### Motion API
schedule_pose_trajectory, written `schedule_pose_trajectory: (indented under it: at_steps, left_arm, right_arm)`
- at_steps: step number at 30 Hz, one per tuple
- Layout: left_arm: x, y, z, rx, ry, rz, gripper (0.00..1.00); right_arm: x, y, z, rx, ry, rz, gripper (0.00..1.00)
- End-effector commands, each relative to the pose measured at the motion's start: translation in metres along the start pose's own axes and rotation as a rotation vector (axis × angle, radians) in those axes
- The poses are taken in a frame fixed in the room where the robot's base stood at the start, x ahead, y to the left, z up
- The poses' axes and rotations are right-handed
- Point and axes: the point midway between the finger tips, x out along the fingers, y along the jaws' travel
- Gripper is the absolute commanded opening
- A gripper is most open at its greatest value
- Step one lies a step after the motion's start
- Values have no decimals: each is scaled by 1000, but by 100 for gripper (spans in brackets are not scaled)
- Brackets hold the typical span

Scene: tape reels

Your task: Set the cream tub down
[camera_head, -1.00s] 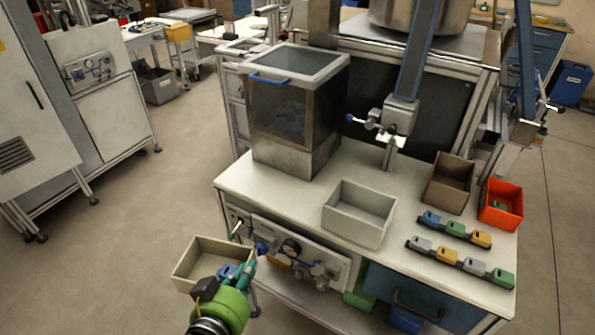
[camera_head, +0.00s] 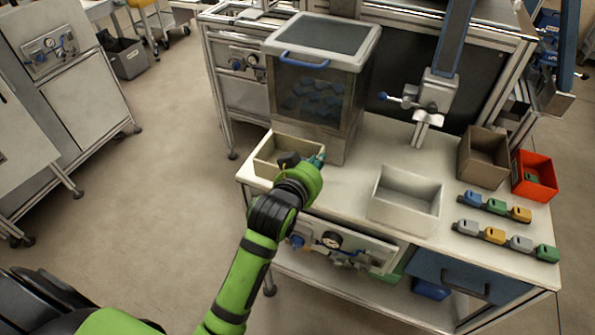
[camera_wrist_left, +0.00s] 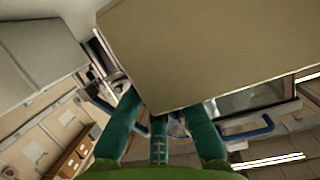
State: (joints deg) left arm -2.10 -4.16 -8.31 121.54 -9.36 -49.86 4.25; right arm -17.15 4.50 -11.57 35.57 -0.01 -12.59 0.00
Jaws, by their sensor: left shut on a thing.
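The cream tub (camera_head: 264,166) is an open, empty-looking box at the left end of the white bench top (camera_head: 340,195), just in front of the clear-walled bin. It looks about upright; I cannot tell whether its base touches the bench. My left gripper (camera_head: 313,163) is shut on its right side, and the arm hides part of the tub's front. In the left wrist view the tub (camera_wrist_left: 215,50) fills the top, with the green fingers (camera_wrist_left: 160,130) against its edge. My right gripper is not in view.
The bin (camera_head: 318,95) with a blue handle stands behind the tub. A light grey box (camera_head: 405,210), a brown box (camera_head: 483,160) and a red bin (camera_head: 535,180) stand to the right. Two rows of coloured pieces (camera_head: 505,241) lie at the front right. A clamp post (camera_head: 425,105) rises behind.

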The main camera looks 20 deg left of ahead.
Motion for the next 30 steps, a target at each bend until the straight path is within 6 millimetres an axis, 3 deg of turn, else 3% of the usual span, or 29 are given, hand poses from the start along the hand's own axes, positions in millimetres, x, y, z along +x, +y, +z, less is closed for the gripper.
schedule_pose_trajectory:
  at_steps: [1, 3, 9, 18, 30]
  left_arm:
    - [9, 1, -16, 5, 6, -2, 0]
    - [19, 1, -29, 9, 6, -5, 0]
    - [33, 1, -44, 12, 1, -12, 0]
    - [50, 1, 3, 12, -2, -11, 0]
    - [66, 1, 45, 12, 2, -11, 0]
  right_arm:
    - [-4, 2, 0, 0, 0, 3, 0]
    - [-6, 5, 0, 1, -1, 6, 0]
    - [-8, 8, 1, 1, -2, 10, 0]
    - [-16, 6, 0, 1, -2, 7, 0]
    - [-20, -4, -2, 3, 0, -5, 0]
